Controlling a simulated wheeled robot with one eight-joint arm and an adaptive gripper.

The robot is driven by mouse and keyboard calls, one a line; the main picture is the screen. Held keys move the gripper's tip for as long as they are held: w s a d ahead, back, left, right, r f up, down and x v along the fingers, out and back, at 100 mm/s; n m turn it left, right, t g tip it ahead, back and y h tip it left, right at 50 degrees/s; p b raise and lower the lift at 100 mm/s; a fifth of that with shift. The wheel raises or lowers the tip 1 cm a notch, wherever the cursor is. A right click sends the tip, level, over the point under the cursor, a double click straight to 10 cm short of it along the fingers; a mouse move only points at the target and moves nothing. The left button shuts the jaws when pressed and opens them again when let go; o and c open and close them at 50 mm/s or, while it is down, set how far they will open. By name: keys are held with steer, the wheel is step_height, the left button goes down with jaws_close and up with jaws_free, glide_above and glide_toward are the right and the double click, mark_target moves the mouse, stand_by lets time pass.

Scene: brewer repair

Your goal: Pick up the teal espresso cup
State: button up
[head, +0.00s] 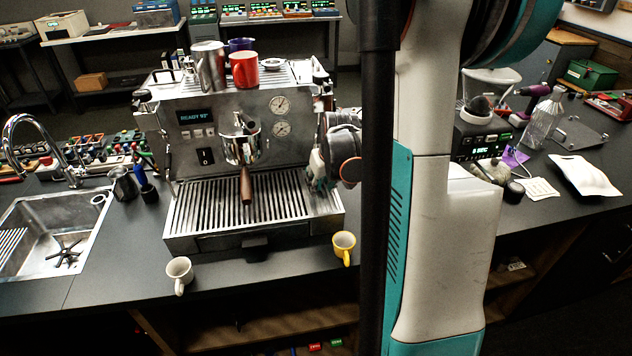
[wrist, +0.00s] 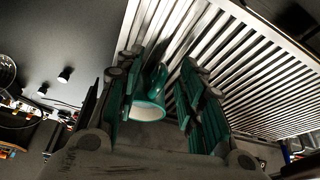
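The teal espresso cup (wrist: 155,92) shows in the wrist view between the two fingers of my gripper (wrist: 160,105). Its pale rim faces the camera and its teal handle points up and to the right. It is closer to the left finger, with a gap on the right finger's side; I cannot tell whether it touches the left finger. The fingers are apart. In the head view my gripper (head: 320,172) is low over the right end of the espresso machine's slatted drip tray (head: 278,205). I cannot make out the teal cup there.
The espresso machine (head: 215,95) stands left of my gripper, with a portafilter (head: 244,180) jutting forward. A white cup (head: 180,273) and a yellow cup (head: 344,247) stand on the counter in front. A red mug (head: 244,70) sits on top of the machine.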

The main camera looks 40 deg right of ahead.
steer(key=shift+w+f, duration=0.2)
steer(key=shift+f, duration=0.4)
steer(key=shift+c, duration=0.6)
jaws_close()
steer(key=shift+r, duration=0.1)
